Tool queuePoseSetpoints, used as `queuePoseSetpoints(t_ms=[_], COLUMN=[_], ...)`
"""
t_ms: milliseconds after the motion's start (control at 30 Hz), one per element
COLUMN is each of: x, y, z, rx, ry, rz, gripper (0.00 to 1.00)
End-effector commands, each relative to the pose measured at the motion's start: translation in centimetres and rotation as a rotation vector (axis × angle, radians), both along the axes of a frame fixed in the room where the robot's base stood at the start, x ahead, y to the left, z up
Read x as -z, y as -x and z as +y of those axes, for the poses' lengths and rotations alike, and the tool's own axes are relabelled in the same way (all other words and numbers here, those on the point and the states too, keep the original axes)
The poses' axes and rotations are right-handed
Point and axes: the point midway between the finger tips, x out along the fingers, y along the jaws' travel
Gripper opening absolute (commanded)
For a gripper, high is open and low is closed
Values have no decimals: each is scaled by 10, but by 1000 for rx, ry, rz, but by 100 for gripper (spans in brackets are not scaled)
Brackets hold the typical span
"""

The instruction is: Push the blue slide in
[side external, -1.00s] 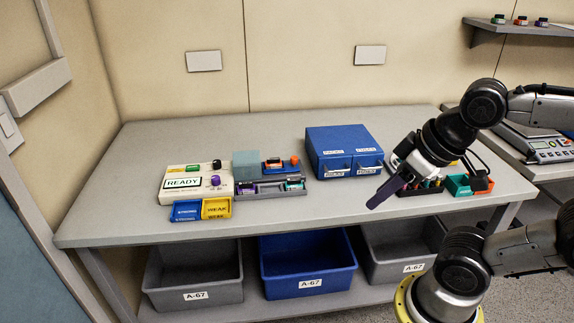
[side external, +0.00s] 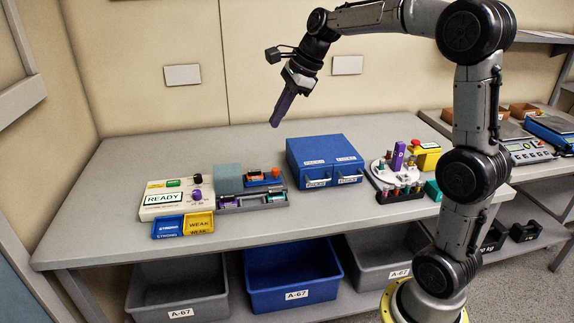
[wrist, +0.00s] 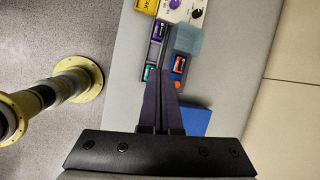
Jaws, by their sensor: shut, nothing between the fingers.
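The blue slide (side external: 256,182) sits in the grey pump unit (side external: 250,203), next to a grey-green block (side external: 228,178). An orange-red knob (side external: 276,173) stands at its right end. In the wrist view the blue slide (wrist: 178,72) shows just ahead and to the right of the fingertips, with the grey-green block (wrist: 187,39) beyond it. My gripper (side external: 275,122) has long dark purple fingers pointing down, high above the table and the pump unit, touching nothing. The fingers also show in the wrist view (wrist: 160,72), together and empty.
A white READY console (side external: 163,200) with blue and yellow trays stands left of the pump unit. A blue two-drawer box (side external: 322,155) stands to its right. Further right are a round white carousel (side external: 385,172) and a yellow box (side external: 424,158). The table front is clear.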

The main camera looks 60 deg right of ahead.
Motion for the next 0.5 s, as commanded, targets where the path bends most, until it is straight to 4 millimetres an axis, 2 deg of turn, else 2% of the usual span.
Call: queuePoseSetpoints(t_ms=[33,100,233,300,400,500], x=[16,36,75,96,119,129], y=[-14,-29,-41,-40,-34,-29], z=[-24,-53,-101,-121,-139,-148], rx=[77,162,257,292,327,349], ry=[-42,-90,-144,-163,-184,-194], rz=[29,59,108,135,171,185], gripper=[0,0,0,0,0,0])
